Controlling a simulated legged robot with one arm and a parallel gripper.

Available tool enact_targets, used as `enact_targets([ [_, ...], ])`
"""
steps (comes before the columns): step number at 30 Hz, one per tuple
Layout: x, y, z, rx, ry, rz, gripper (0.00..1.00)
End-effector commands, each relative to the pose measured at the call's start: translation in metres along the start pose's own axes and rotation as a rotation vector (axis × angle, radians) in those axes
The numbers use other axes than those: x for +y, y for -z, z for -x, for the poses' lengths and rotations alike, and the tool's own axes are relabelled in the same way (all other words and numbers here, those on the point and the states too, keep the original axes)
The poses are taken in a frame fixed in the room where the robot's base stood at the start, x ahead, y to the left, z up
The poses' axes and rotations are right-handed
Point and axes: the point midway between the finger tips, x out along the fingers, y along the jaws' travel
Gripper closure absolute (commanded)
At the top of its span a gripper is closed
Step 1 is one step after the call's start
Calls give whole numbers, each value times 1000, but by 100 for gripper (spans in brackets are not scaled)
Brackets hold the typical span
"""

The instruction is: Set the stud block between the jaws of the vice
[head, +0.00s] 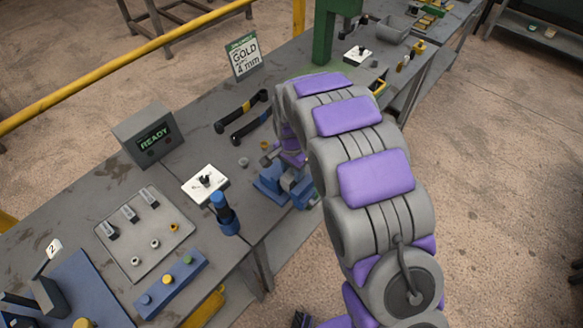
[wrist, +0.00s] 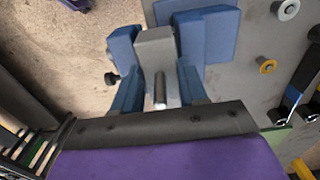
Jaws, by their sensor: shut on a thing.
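The stud block is grey with a bright metal stud; in the wrist view the stud block (wrist: 154,50) sits between the two blue fingers of my gripper (wrist: 158,88), which is shut on it. The blue vice (wrist: 208,36) shows just beyond, with blue parts on both sides of the block. From above, the block overlaps the gap between them; I cannot tell whether it is seated or still above. In the head view the vice (head: 272,186) stands at the bench's front edge, and my arm hides most of the gripper and block.
On the bench (head: 93,195) are a READY display (head: 150,138), a GOLD 4 mm sign (head: 244,56), black-handled tools (head: 240,116), a white card with a knob (head: 205,184) and a blue-black bottle (head: 226,216) left of the vice. A green column (head: 324,35) stands behind.

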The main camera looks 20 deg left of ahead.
Motion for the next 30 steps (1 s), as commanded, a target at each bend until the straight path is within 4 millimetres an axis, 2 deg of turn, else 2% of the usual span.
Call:
enact_targets([
  [20, 0, 0, -8, 1, 2, 0, 100],
  [21, 0, 0, -8, 1, 2, 0, 56],
  [30, -1, 0, -9, 1, 1, 0, 28],
])
